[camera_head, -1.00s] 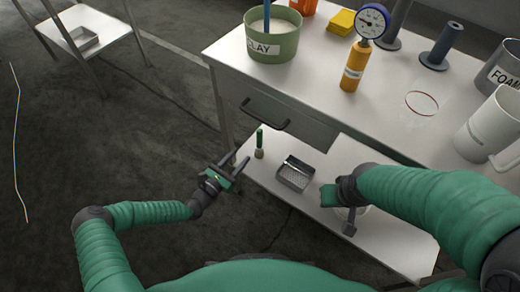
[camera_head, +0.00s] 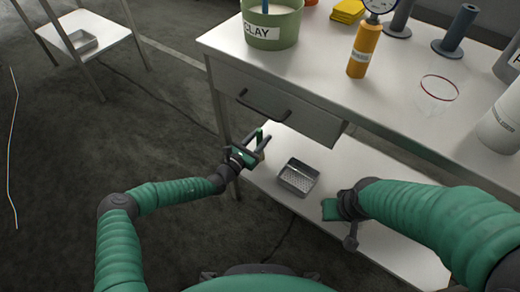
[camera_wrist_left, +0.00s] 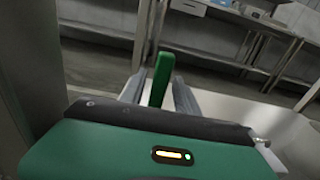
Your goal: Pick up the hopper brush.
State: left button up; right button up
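The hopper brush (camera_head: 259,134) has a green handle and stands upright near the left end of the lower shelf (camera_head: 262,185). My left gripper (camera_head: 262,144) has its fingers reaching around the brush, and they hide its lower part in the head view. In the left wrist view the green handle (camera_wrist_left: 162,78) rises between the two grey fingers, which look spread to either side of it. I see no clear contact. My right gripper (camera_head: 350,228) hangs over the right part of the lower shelf, and its fingers are not clear.
A metal tray (camera_head: 299,177) sits on the shelf right of the brush. The drawer (camera_head: 275,105) and its handle are just above my left gripper. The tabletop holds a clay bucket (camera_head: 272,28), an orange gauge cylinder (camera_head: 364,52) and a red-rimmed glass (camera_head: 437,97).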

pick_arm(q)
jog(key=shift+a, duration=0.1)
grip_shut()
